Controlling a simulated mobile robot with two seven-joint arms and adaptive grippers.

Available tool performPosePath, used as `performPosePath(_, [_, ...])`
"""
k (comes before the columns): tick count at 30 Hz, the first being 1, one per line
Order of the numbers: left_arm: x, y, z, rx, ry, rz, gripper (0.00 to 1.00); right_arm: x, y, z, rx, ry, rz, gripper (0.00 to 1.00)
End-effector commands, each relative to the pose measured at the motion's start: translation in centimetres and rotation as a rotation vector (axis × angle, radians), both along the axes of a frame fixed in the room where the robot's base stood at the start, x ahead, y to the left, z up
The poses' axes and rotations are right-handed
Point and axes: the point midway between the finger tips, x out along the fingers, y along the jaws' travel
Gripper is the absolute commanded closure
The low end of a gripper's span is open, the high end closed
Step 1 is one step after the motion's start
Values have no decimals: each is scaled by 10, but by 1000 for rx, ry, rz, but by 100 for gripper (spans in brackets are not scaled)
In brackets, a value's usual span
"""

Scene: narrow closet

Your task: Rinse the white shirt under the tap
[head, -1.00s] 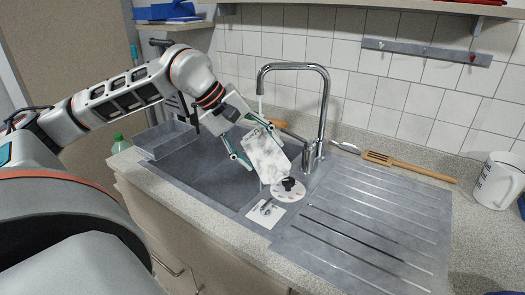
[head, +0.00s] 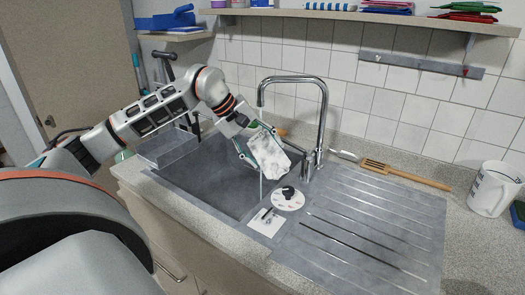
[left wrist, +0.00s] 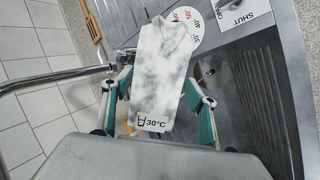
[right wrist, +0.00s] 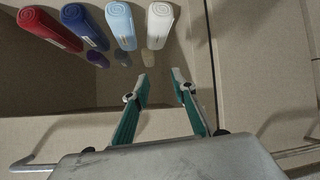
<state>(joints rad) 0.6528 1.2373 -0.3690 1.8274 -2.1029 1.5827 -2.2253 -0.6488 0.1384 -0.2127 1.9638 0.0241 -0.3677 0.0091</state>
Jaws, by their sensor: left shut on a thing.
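The white shirt (head: 268,156), a flat white piece with grey mottling, hangs tilted over the right side of the grey sink (head: 218,178). My left gripper (head: 257,143) is shut on it, a finger along each side. The left wrist view shows the shirt (left wrist: 160,72) with a "30°C" label near the gripper. The chrome tap (head: 322,110) arches above, its spout over the shirt. A thin water stream (head: 261,184) shows below the shirt; where it meets the cloth is unclear. My right gripper (right wrist: 159,74) is open and empty in the right wrist view.
A dial with a black knob (head: 288,193) and a picture card (head: 264,221) lie at the sink's right edge. The ribbed drainboard (head: 375,225), wooden spatula (head: 405,174) and white mug (head: 493,190) are to the right. Rolled towels (right wrist: 120,26) lie ahead of my right gripper.

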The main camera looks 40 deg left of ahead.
Motion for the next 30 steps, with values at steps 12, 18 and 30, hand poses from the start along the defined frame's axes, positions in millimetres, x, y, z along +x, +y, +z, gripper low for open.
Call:
performPosePath(12, [28,19,-2,-1,-4,0,75,4,-1,31,-2,-11,1,74])
performPosePath(18, [35,24,-5,-1,-4,-1,75,4,-1,36,-2,-11,1,74])
performPosePath(30, [36,25,-7,0,-4,-1,75,2,-1,33,-3,-5,1,74])
